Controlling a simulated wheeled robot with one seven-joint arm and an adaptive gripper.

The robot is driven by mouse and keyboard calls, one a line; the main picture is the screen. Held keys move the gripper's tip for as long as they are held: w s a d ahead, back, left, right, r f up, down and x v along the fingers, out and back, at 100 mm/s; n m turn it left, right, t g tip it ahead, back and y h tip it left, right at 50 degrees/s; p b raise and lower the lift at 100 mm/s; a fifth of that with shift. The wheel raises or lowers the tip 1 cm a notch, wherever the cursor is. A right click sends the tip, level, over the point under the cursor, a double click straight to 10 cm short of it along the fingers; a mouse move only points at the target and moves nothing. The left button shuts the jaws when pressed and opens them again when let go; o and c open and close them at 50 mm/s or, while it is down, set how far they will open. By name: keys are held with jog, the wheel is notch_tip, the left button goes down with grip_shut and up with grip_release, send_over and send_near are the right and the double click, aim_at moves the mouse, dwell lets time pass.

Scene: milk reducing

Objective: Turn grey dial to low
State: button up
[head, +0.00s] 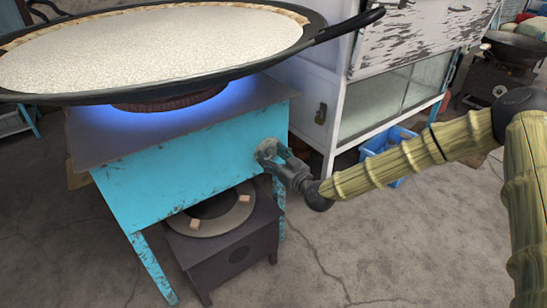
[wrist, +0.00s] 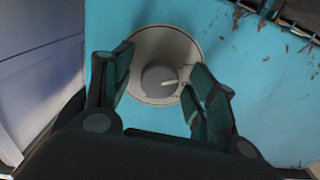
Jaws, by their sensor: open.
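The grey dial (wrist: 160,80) is a round knob with a pale pointer mark on a light round plate (wrist: 170,50). It sits on the turquoise front panel (wrist: 250,90) of the stove. In the wrist view my gripper (wrist: 157,85) is open, with one finger on each side of the dial; I cannot tell whether the fingers touch it. In the head view my gripper (head: 266,150) reaches the right part of the turquoise panel (head: 180,165) and hides most of the dial there. Low and high labels are not readable.
A wide black pan (head: 290,60) full of white liquid stands over a blue flame (head: 230,97) on the stove. Its handle (head: 350,24) points right. A dark low stove (head: 225,250) sits underneath. A white cabinet (head: 310,90) and blue crate (head: 385,138) stand behind.

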jog(key=c, duration=1)
jog(key=shift+c, duration=0.2)
jog(key=shift+m, duration=0.3)
jog(key=m, duration=1.1)
jog(key=shift+m, duration=0.3)
jog(key=shift+m+b, duration=0.45)
jog(key=shift+m, duration=1.35)
jog(key=shift+r, duration=0.1)
